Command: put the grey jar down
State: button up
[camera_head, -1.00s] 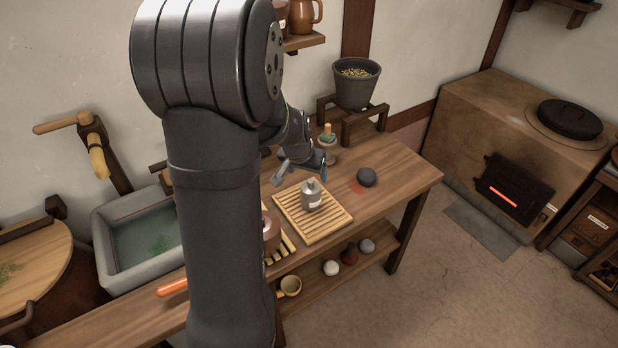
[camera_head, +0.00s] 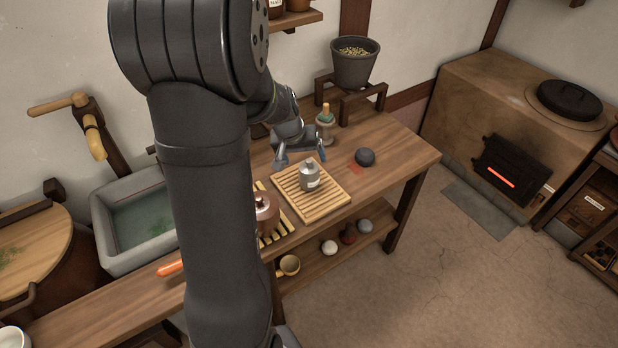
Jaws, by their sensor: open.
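The grey jar (camera_head: 309,177) stands upright on a slatted wooden rack (camera_head: 322,205) on the workbench. It has a short neck and a pale label on its side. My gripper (camera_head: 301,163) is open and empty, just behind the jar in the picture, with its two fingers apart. I cannot tell the exact gap between the fingers and the jar. The near parts of my arm cover the left part of the bench.
A dark round stone (camera_head: 365,157) lies right of the rack by a red mark. A reddish-brown pot (camera_head: 265,208) stands to the left on another slatted rack. A stamp-like tool (camera_head: 325,120) stands behind. The bench's right end (camera_head: 408,163) is clear.

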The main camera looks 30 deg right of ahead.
notch_tip(320, 180, down, 4)
jog(key=s+n+g+h, duration=0.2)
jog(key=n+g+h, duration=0.15)
jog(key=n, duration=0.55)
jog(key=n+h, duration=0.6)
jog(key=n, duration=0.7)
send_over(300, 172)
jog(key=shift+s+d+r+g+y, duration=0.15)
jog(key=shift+s+r+g+y, duration=0.1)
jog(key=shift+s+g, duration=0.15)
jog(key=shift+w+r+n+t+h, duration=0.1)
jog(key=shift+w+n+t+h, duration=0.25)
jog(key=shift+w+n+h, duration=0.2)
jog(key=shift+f, duration=1.95)
jog(key=f, duration=0.3)
jog(key=shift+s+d+f, duration=0.1)
jog(key=shift+d+f, duration=0.05)
jog(key=shift+d, duration=0.1)
jog(key=shift+s+d+f, duration=0.1)
jog(key=shift+s+d, duration=0.05)
jog(key=shift+d, duration=0.45)
jog(key=shift+d+f, duration=0.2)
jog(key=shift+d, duration=0.35)
jog(key=c, duration=1.2)
jog(key=shift+c, duration=1)
jog(key=shift+r, duration=0.1)
